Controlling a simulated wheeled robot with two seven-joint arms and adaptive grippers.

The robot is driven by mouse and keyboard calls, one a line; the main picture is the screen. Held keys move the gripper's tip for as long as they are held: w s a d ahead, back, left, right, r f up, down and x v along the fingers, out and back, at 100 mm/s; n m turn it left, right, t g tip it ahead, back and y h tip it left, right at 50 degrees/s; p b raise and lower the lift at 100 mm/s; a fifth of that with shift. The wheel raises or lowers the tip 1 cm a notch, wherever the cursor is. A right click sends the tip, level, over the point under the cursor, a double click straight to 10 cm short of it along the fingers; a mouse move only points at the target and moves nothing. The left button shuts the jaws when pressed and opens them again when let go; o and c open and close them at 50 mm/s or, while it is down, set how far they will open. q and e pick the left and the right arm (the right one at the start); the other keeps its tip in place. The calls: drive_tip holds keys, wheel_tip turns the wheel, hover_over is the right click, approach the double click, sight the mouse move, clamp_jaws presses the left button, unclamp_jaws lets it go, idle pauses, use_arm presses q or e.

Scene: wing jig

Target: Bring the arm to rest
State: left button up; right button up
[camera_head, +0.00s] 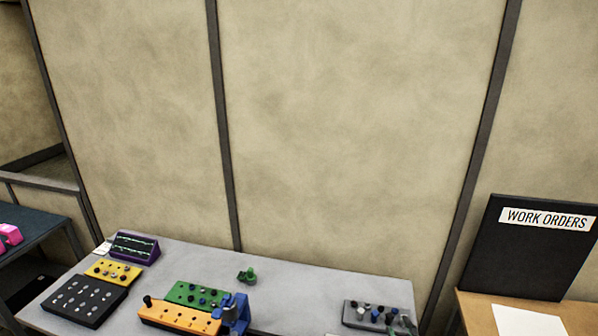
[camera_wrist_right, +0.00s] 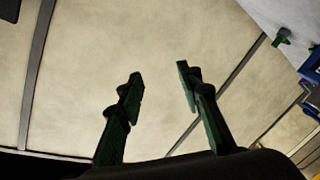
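My right gripper (camera_wrist_right: 160,80) shows in the right wrist view with its two dark green fingers spread apart and nothing between them. It points towards the beige wall panel. In the head view only a small greenish part, probably of my right gripper (camera_head: 404,328), shows at the bottom edge, in front of a grey block with several knobs (camera_head: 378,316). My left gripper is in neither view. The grey table (camera_head: 290,282) carries the jig parts, and no part is held by my right gripper.
On the table stand an orange block (camera_head: 177,316), a green block (camera_head: 184,289), a blue fixture (camera_head: 235,313), a small green piece (camera_head: 247,275), a yellow block (camera_head: 111,270), a black tray (camera_head: 82,299) and a purple rack (camera_head: 133,248). A black work orders board (camera_head: 525,254) stands right.

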drive_tip(key=s+d+f+m+g+h, duration=0.35)
drive_tip(key=s+d+f, duration=0.25)
drive_tip(key=f, duration=0.4)
drive_tip(key=s+d+f+m+g+y, duration=0.1)
drive_tip(key=s+f+m+g, duration=0.3)
drive_tip(key=s+f, duration=0.6)
drive_tip(key=s+d+f+m+g+y, duration=0.15)
drive_tip(key=s+f+g, duration=0.45)
drive_tip(key=s, duration=0.8)
wheel_tip(320, 180, down, 37)
drive_tip(key=s+a+g+b, duration=0.2)
drive_tip(key=s+a+b, duration=0.1)
drive_tip(key=b, duration=0.3)
drive_tip(key=s+f+n+b, duration=0.1)
drive_tip(key=s+f+b, duration=0.3)
drive_tip(key=s+f, duration=1.5)
wheel_tip(320, 180, down, 2)
drive_tip(key=shift+d+f+g, duration=0.1)
drive_tip(key=shift+d+g, duration=0.15)
drive_tip(key=shift+g, duration=0.2)
